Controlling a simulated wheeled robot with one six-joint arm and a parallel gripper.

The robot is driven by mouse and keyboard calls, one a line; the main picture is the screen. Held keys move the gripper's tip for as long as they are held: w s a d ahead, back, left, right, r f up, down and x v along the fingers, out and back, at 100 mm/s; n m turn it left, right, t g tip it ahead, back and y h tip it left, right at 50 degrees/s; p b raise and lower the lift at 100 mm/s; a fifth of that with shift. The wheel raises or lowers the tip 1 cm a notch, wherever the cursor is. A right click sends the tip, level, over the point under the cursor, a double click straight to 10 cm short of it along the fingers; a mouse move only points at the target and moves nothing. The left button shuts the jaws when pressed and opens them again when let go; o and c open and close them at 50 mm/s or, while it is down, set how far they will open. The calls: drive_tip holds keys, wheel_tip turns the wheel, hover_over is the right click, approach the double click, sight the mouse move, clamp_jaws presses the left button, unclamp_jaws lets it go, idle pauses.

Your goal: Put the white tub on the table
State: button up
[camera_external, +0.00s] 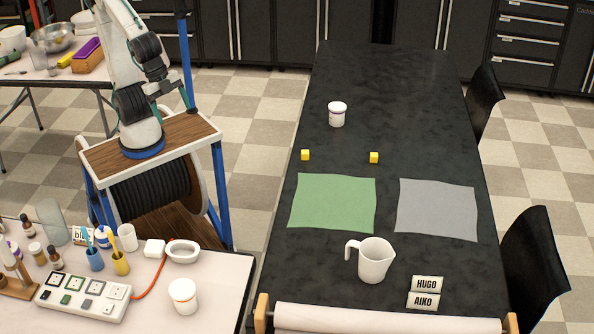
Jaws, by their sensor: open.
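The black table holds two yellow cubes (305,155) (374,158), a green cloth (333,203), a grey cloth (437,210), a white jug (374,260) and name cards (425,292). A power strip (83,296), white bowl (183,252) and cups crowd the bench.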

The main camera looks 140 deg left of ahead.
drive_tip(key=s+d+f+g+h, duration=0.1)
drive_tip(key=s+d+g, duration=0.1)
drive_tip(key=s, duration=0.7)
drive_tip(key=shift+s+d+f+h, duration=0.2)
drive_tip(key=shift+d+f+h, duration=0.2)
drive_tip(key=shift+d, duration=0.45)
